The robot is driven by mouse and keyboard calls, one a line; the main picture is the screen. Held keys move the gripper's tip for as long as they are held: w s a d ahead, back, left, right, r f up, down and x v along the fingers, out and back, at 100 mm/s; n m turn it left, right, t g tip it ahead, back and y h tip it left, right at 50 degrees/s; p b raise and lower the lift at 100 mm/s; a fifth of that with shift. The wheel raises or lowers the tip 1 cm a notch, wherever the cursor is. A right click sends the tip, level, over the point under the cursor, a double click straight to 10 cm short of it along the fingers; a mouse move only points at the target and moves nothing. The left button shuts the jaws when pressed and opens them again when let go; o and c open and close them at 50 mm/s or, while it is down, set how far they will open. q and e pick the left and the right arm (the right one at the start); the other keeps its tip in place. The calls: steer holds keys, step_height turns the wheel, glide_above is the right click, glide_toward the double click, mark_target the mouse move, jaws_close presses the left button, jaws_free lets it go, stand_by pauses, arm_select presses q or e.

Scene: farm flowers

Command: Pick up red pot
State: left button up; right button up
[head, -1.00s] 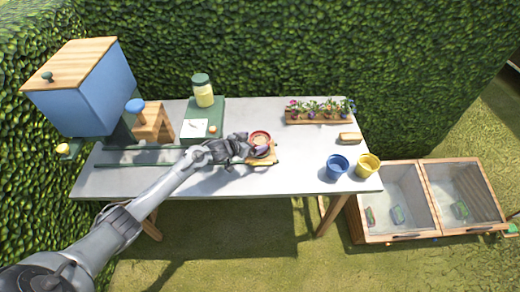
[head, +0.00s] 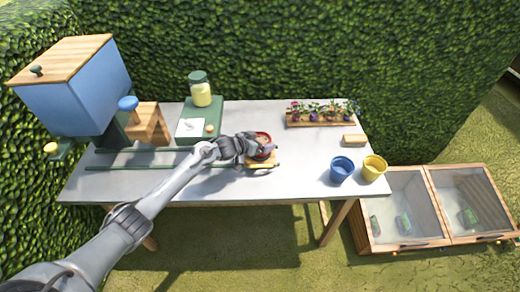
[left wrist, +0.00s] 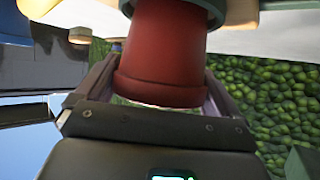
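The red pot (head: 264,138) stands at the wooden board (head: 262,166) on the table, partly hidden by my left gripper (head: 262,150). In the left wrist view the red pot (left wrist: 165,50) fills the space between the two fingers of my left gripper (left wrist: 162,85). One finger lies on each side of its rim, very close to it. I cannot tell whether they press on it. The pot's far end meets a green and tan thing at the top edge of that view. My right gripper is not in view.
A blue pot (head: 341,170) and a yellow pot (head: 374,168) stand at the table's right front. A flower tray (head: 320,123) is at the back, with a small wooden block (head: 354,140) nearby. A jar (head: 200,90) stands on a green box. The table (head: 308,165) is bare between board and blue pot.

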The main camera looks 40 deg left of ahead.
arm_select(q)
steer(key=c, duration=0.7)
steer(key=shift+r, duration=0.1)
